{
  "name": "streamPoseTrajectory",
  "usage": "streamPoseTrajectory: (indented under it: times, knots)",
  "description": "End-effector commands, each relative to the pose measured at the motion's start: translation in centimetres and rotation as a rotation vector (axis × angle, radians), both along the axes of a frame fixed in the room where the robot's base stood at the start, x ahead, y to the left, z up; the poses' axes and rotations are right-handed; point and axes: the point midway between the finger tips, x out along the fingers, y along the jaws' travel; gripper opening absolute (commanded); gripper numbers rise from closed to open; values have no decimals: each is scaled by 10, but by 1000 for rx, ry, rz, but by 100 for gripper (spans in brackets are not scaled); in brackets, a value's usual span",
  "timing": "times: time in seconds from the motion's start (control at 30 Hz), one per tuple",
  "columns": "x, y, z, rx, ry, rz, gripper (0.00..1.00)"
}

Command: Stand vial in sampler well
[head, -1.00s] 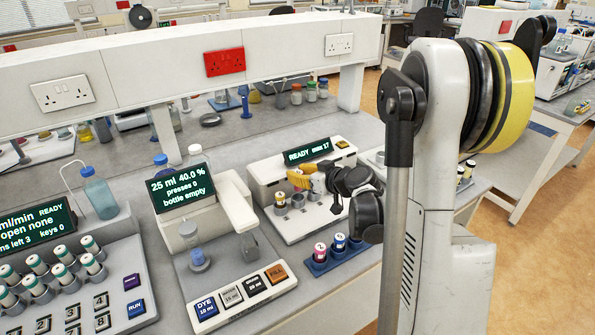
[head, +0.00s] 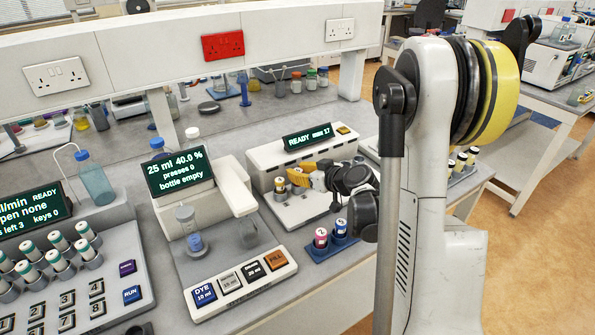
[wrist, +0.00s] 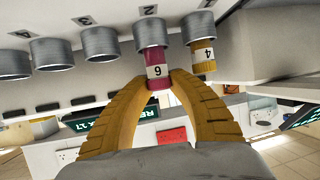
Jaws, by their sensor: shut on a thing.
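My gripper (wrist: 162,82) has yellow fingers shut on a vial (wrist: 157,70) with a crimson end and a white label reading 6 or 9. The vial's other end is at the mouth of a metal sampler well (wrist: 150,33); how deep it sits I cannot tell. An orange vial (wrist: 203,52) labelled 4 stands in the neighbouring well. In the head view the sampler (head: 282,157) shows READY, and my gripper (head: 308,177) is low over its row of wells. The held vial is hard to make out there.
More wells (wrist: 50,53) in the row look empty. A blue rack (head: 333,245) with red-capped and blue-capped vials stands in front of the sampler. A dispenser (head: 235,188) is to its left. A white shelf rail (head: 290,45) runs behind.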

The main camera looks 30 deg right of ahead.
Motion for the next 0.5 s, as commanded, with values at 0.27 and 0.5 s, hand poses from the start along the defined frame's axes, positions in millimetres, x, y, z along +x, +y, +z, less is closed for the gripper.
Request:
streamPoseTrajectory:
  times: [0.27,0.5]
  knots:
    - [0,0,-7,0,0,0,0]
    - [0,0,-11,0,0,0,26]
